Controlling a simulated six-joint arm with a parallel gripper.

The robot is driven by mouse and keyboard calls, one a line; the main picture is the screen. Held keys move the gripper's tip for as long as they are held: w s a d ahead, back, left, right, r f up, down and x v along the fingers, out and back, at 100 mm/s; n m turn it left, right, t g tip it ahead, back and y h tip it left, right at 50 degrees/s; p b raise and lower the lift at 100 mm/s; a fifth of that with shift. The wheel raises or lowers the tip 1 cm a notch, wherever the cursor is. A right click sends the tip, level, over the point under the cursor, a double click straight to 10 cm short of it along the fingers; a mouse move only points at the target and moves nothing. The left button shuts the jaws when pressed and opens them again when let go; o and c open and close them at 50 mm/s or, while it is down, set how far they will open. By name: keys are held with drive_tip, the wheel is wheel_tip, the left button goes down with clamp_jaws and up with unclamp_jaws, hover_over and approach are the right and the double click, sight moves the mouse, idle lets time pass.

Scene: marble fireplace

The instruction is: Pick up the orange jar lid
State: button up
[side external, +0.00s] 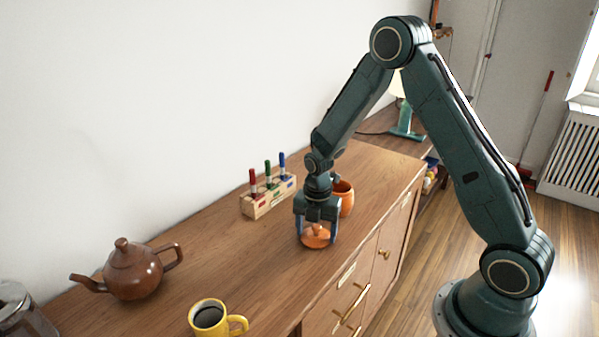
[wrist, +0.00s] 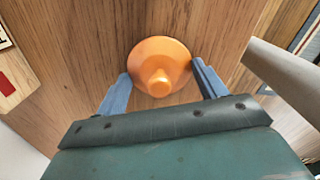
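The orange jar lid (side external: 316,237) lies on the wooden cabinet top, knob upward. In the wrist view the lid (wrist: 160,64) sits between and slightly beyond the two blue fingertips. My gripper (side external: 318,229) is right over the lid, pointing down. In the wrist view my gripper (wrist: 162,75) is open, with one finger on each side of the lid.
A wooden block with several coloured markers (side external: 268,195) stands to the left, near the wall. A brown teapot (side external: 135,270) and a yellow mug (side external: 211,318) with dark liquid stand farther left. A glass vessel (side external: 22,312) is at the left edge. The cabinet top (side external: 240,260) between mug and lid is clear.

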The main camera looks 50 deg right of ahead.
sight(316, 226)
drive_tip(key=shift+c, duration=0.6)
drive_tip(key=shift+r, duration=0.1)
wheel_tip(316, 226, up, 20)
idle(0.4)
drive_tip(key=shift+d, duration=0.1)
idle(0.4)
drive_tip(key=w+d+f+m, duration=0.1)
drive_tip(key=d+f+m, duration=0.1)
drive_tip(key=d, duration=0.5)
drive_tip(key=w+d+f+m, duration=0.1)
drive_tip(key=d+f+m, duration=0.1)
drive_tip(key=d+m, duration=0.2)
drive_tip(key=d, duration=0.2)
drive_tip(key=shift+d+f, duration=0.35)
drive_tip(key=shift+d, duration=0.05)
drive_tip(key=shift+f, duration=0.2)
drive_tip(key=shift+f, duration=3)
drive_tip(key=shift+f, duration=0.15)
